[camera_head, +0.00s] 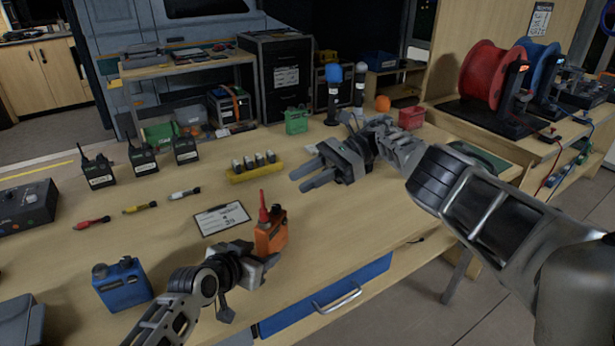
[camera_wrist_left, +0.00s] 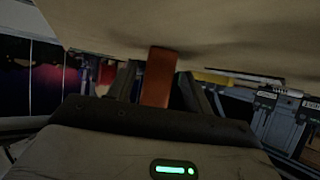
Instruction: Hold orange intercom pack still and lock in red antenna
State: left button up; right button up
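The orange intercom pack (camera_head: 271,240) is upright at the front edge of the table, in my left gripper (camera_head: 262,258). In the left wrist view, the orange pack (camera_wrist_left: 158,78) shows between the two dark fingers, which are shut on it. A red antenna (camera_head: 263,210) stands upright at the top of the pack; how firmly it sits cannot be told. My right gripper (camera_head: 298,181) is open and empty above the table, behind and to the right of the pack, apart from it.
A clipboard (camera_head: 221,218) lies just behind the pack. A blue pack (camera_head: 122,285) stands at left. Red (camera_head: 91,223), yellow and white small pieces lie further back. A yellow holder (camera_head: 251,172) and several radios (camera_head: 98,172) stand behind. Bare tabletop lies between.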

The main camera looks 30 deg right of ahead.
dwell(0.3)
pick_arm(q)
jog(key=v, duration=1.2)
jog(key=shift+s, duration=0.1)
jog(key=shift+s+f, duration=0.1)
